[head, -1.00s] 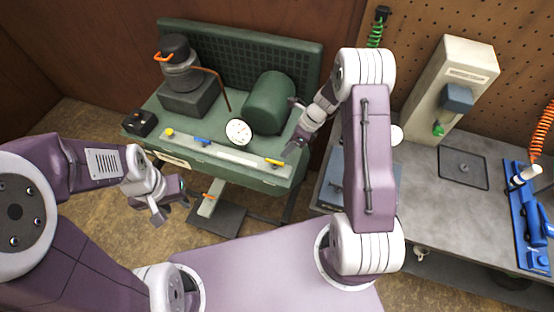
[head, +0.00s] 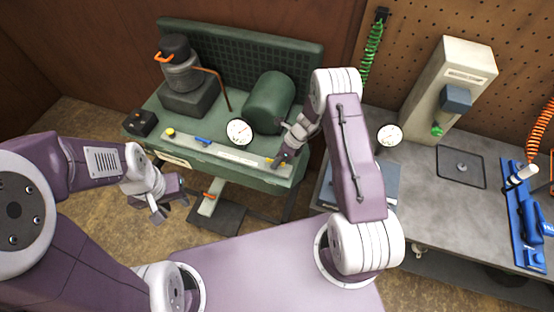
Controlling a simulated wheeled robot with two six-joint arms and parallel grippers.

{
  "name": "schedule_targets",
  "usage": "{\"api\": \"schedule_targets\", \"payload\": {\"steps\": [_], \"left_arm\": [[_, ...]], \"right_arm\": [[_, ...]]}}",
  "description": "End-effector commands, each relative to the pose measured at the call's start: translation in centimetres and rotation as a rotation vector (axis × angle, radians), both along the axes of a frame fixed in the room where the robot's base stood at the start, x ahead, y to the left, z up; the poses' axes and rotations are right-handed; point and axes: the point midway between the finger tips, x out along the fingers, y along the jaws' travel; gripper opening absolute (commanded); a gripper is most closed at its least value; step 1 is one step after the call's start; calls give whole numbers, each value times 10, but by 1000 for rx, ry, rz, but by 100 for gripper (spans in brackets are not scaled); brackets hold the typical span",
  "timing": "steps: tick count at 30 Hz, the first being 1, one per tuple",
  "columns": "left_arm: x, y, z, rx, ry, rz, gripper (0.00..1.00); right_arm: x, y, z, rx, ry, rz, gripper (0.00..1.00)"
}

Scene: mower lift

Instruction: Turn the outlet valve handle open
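A pale manifold bar runs along the front of the green bench. A yellow valve handle (head: 269,160) is at its right end, mostly hidden behind my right gripper. A blue handle (head: 203,140) sits left of the middle, and a yellow knob (head: 170,132) is at the left end. Which one is the outlet valve is not labelled legibly. My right gripper (head: 279,163) is at the right-end yellow handle, and whether its fingers are closed on it cannot be seen. My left gripper (head: 174,211) is open and empty, in front of the bench and below the bar's left part.
A white dial gauge (head: 239,132) and a green tank (head: 268,102) stand behind the bar. A grey motor-like unit (head: 183,78) with a copper pipe is at the back left. A grey table (head: 420,190) at right holds a second gauge (head: 389,136) and a beige stand (head: 450,85).

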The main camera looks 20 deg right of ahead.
Motion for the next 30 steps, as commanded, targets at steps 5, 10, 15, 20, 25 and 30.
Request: {"api": "schedule_targets", "payload": {"steps": [5,10,15,20,25,30], "left_arm": [[0,0,0,0,0,0,36],[0,0,0,0,0,0,36],[0,0,-2,0,0,0,36],[0,0,-6,0,0,0,36],[0,0,-16,0,0,0,36],[0,0,-29,0,0,0,36]], "right_arm": [[0,0,0,1,1,0,0],[0,0,0,0,1,8,0],[0,0,-1,1,1,55,0],[1,0,-1,1,1,155,0],[3,0,-3,0,0,304,0],[3,1,-4,0,2,468,0]]}}
